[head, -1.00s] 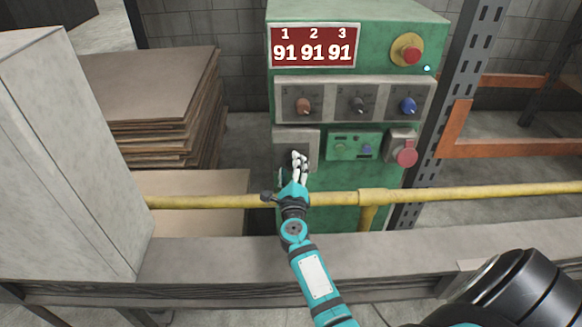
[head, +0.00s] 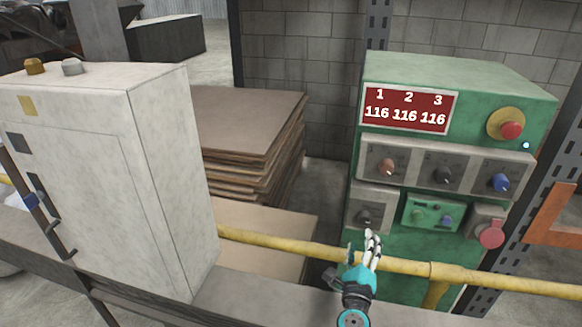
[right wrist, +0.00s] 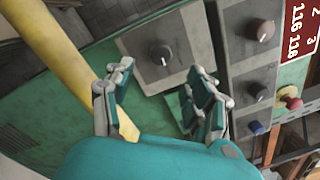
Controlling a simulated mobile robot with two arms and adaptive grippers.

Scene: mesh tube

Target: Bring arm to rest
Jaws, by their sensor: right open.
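My right gripper (head: 372,244) is open and empty. In the head view it is in front of the green control cabinet (head: 400,245), just below the small grey lower-left dial (head: 368,215), and overlaps the yellow rail (head: 290,246). In the right wrist view, the open fingers (right wrist: 158,82) stand apart with nothing between their tips. The lower-left dial (right wrist: 160,54) shows beyond the fingertips, apart from them. The cabinet's red display (head: 408,108) reads 116 under 1, 2 and 3. My left gripper is not in view.
A tall pale cabinet (head: 165,165) stands on the left, with stacked brown sheets (head: 250,125) behind it. The yellow rail crosses in front of the green cabinet. A red emergency button (head: 512,130), coloured knobs (head: 500,182) and a red round socket (head: 491,236) sit on the green cabinet.

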